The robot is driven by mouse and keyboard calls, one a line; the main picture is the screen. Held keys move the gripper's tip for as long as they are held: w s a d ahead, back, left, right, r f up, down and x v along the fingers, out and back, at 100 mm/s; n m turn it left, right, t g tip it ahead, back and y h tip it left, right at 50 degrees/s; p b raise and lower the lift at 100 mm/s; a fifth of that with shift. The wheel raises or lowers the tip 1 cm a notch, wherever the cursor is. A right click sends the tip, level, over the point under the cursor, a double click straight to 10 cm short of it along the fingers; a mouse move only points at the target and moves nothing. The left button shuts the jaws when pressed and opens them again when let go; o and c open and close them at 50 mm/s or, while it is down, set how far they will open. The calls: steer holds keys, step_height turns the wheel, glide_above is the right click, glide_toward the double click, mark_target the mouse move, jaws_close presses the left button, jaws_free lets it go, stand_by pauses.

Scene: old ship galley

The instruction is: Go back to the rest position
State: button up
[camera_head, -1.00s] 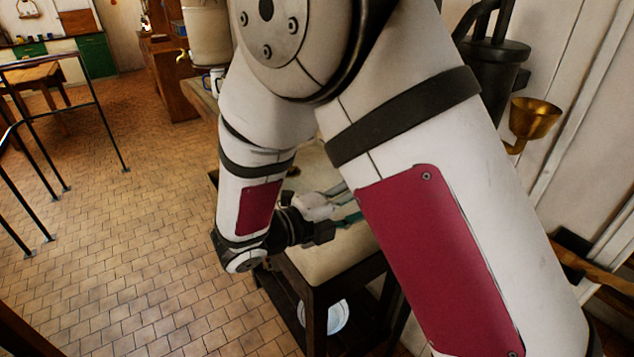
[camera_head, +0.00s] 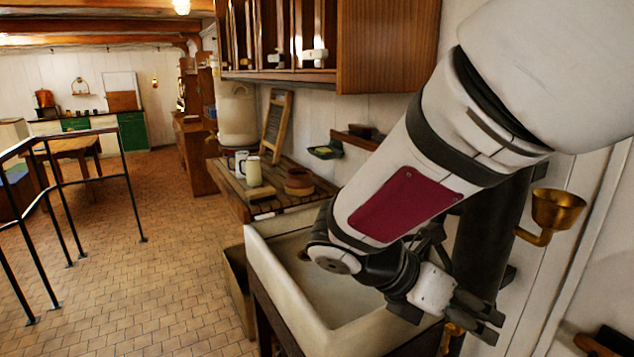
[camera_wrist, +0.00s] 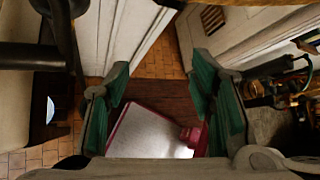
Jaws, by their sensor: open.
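My gripper (camera_head: 485,315) is at the lower right of the head view, at the end of my bent arm, over the right end of the white sink and close to the wall. It points to the right and down. In the wrist view my gripper (camera_wrist: 160,70) shows its two green-padded fingers spread wide apart, with nothing held between them. Tiled floor lies far below the fingers.
The white sink (camera_head: 273,285) stands below my arm. Mugs (camera_head: 252,172) and a brown pot (camera_head: 299,182) stand on the wooden drainboard behind it. A brass funnel (camera_head: 557,208) juts from the right wall. Black railings (camera_head: 75,212) stand left; tiled floor between is open.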

steer(key=s+a+r+m+t+y, duration=0.1)
steer(key=s+m+y, duration=0.4)
steer(key=m, duration=0.7)
steer(key=s+a+r+m+t+y, duration=0.1)
steer(key=s+r+m+t+y, duration=0.2)
steer(key=m, duration=1)
steer(key=shift+s+a+r+t+y+b, duration=0.25)
steer(key=shift+s+r+t+y+b, duration=0.15)
steer(key=shift+s+r+y, duration=0.7)
steer(key=shift+w+r, duration=0.2)
steer(key=shift+r, duration=0.05)
